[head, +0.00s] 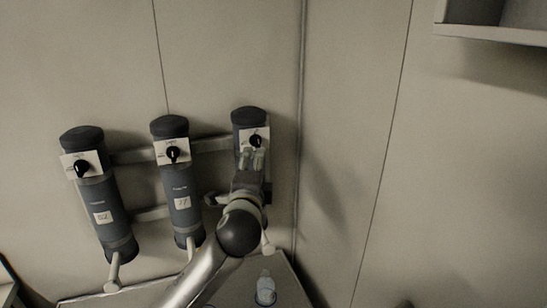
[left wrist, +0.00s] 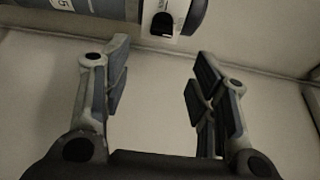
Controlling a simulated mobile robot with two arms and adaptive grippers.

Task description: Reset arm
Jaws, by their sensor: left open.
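My left arm reaches up from the bottom of the head view. Its left gripper (head: 252,158) is in front of the right-hand dark cylinder (head: 250,117), just below that cylinder's black knob (head: 256,141) on a white plate. In the left wrist view the gripper (left wrist: 155,85) has its two fingers wide apart with nothing between them. Beyond the fingertips, the cylinder (left wrist: 100,8) and its white plate with a black knob (left wrist: 163,22) show at the top edge. The gripper hides the cylinder's middle in the head view. My right gripper is not seen.
Two similar cylinders, left (head: 97,200) and middle (head: 180,190), hang on wall rails with knobs and white labels. A small clear bottle (head: 265,289) stands on a surface below. A shelf (head: 490,33) juts out at upper right. The wall panels at right are clear.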

